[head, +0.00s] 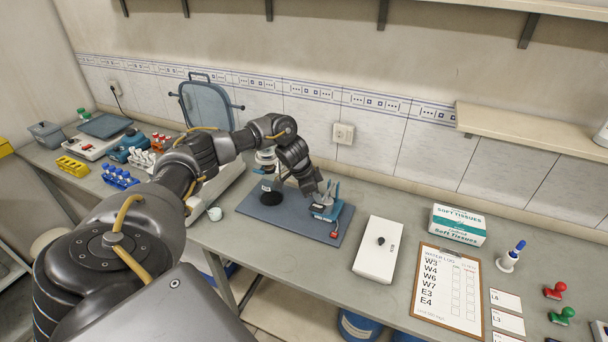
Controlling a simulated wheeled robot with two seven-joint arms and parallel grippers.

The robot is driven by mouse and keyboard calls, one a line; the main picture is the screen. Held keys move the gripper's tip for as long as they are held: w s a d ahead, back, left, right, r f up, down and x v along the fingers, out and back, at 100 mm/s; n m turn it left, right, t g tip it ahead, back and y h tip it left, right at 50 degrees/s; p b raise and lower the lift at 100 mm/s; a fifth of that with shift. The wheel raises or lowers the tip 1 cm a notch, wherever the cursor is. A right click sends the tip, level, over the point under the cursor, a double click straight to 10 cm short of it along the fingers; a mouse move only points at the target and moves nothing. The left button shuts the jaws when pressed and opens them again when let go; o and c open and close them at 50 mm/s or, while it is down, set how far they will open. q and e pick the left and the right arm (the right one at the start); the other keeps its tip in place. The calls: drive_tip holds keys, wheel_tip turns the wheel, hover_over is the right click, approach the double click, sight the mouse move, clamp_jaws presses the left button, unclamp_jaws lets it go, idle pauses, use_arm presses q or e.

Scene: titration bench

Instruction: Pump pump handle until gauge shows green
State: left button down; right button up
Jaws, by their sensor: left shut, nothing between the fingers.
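My left gripper (324,196) is shut and empty. It points down at a small blue device (322,216) with a red part at its front, on the dark blue mat (265,215). The gripper covers much of this device, so I cannot tell whether they touch. No pump handle shows clearly. A black cone-shaped base (271,194) stands on the mat left of the gripper. I cannot make out a gauge face or a green reading. My right gripper is not in view.
Right of the mat are a white box (372,262) with a black knob, a clipboard (449,290) and a tissue box (458,225). Tube racks (120,177) crowd the left bench. A wooden shelf (535,137) juts out at right.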

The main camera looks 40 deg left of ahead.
sight(317, 206)
use_arm(q)
drive_tip(key=shift+f+b, duration=1.95)
drive_tip(key=shift+f, duration=1.8)
drive_tip(key=shift+r, duration=0.1)
wheel_tip(317, 206, up, 3)
drive_tip(key=p, duration=0.3)
wheel_tip(317, 206, up, 2)
drive_tip(key=shift+r+p, duration=0.2)
drive_tip(key=shift+p, duration=0.65)
drive_tip(key=shift+r, duration=1.2)
drive_tip(key=shift+r, duration=2.5)
